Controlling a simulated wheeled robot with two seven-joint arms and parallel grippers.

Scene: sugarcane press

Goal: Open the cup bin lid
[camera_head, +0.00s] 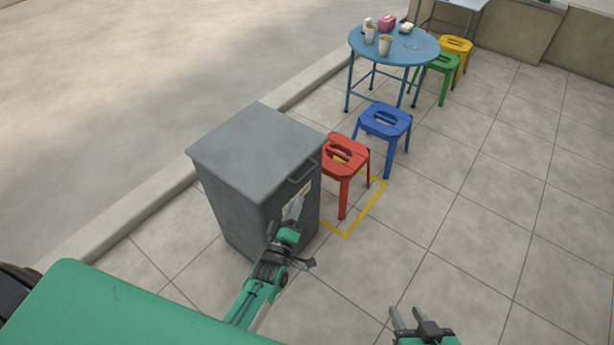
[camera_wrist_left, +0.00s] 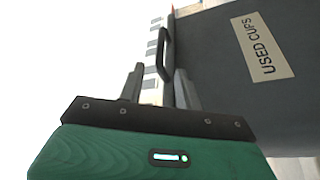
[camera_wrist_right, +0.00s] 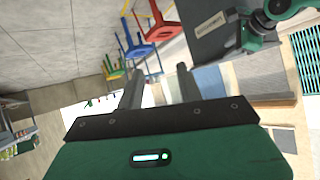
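The cup bin (camera_head: 232,212) is a grey box with a flat grey lid (camera_head: 255,140) lying shut on top. A bar handle (camera_head: 303,171) sticks out from the lid's front edge. My left gripper (camera_head: 296,206) is just below the handle, in front of the bin's front face. In the left wrist view the fingers (camera_wrist_left: 158,86) are apart and empty, with the dark handle (camera_wrist_left: 165,52) ahead of the gap between them. The "USED CUPS" label (camera_wrist_left: 262,48) is on the bin's front. My right gripper (camera_head: 404,320) is open and empty low in the head view, away from the bin.
A red stool (camera_head: 346,160) stands close to the bin's right side, by a yellow floor marking (camera_head: 366,210). A blue stool (camera_head: 384,124) and a round blue table (camera_head: 395,48) with cups are farther back. The tiled floor at right is clear. A kerb (camera_head: 120,215) runs behind the bin.

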